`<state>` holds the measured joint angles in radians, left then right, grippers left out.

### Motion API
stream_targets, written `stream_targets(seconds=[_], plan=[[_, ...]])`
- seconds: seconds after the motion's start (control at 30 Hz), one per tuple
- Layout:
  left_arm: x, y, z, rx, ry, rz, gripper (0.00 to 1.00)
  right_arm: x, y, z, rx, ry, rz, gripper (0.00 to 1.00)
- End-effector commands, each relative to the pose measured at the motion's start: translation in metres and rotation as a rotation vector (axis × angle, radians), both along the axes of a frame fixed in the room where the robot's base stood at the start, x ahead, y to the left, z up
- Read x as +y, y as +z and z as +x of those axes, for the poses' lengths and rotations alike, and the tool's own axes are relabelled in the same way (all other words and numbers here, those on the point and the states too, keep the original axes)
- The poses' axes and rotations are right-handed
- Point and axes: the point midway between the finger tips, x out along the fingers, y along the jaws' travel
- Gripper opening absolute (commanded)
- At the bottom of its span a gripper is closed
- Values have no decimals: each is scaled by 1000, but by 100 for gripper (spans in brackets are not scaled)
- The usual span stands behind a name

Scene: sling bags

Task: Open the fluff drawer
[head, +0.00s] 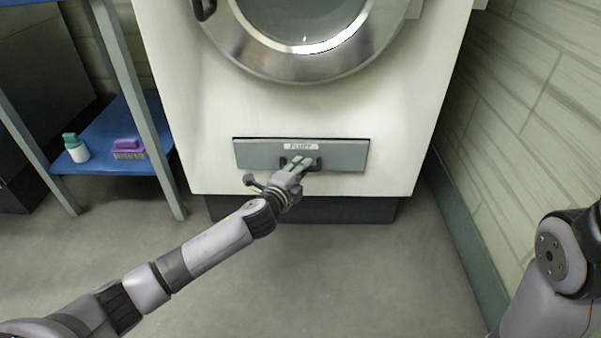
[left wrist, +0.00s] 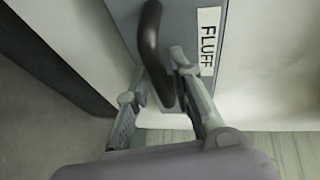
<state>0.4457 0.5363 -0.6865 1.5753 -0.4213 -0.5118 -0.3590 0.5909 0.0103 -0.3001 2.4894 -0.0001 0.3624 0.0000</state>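The grey fluff drawer (head: 258,154) is a wide flat panel low on the front of the white machine, with a "FLUFF" label (head: 301,146) above its dark handle (head: 317,163). The panel looks flush or nearly flush; a thin dark line runs along its top. My left gripper (head: 300,164) is at the handle. The label (left wrist: 208,42) shows beside the right finger. Only part of my right arm shows at the lower right; its gripper is out of view.
The white machine (head: 205,115) has a round metal-rimmed door (head: 270,68) above the drawer. A blue rack (head: 103,138) at left holds a bottle (head: 78,150) and a purple brush (head: 127,147). A tiled wall (head: 535,110) stands at right. The floor (head: 345,275) in front is clear.

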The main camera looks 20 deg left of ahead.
Motion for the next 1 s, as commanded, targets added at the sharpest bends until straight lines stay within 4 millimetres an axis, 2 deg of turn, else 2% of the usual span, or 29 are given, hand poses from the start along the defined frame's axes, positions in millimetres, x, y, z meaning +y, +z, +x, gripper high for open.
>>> stream_targets(seconds=[0.23,0.57,1.0], plan=[[-1,0,1,0,-1,0,21,0,1,-1,-2,0,0,40],[0,0,0,0,-1,0,0,0,1,-1,-2,0,0,40],[0,-1,0,1,-1,1,0,0,0,-1,-2,0,0,40]])
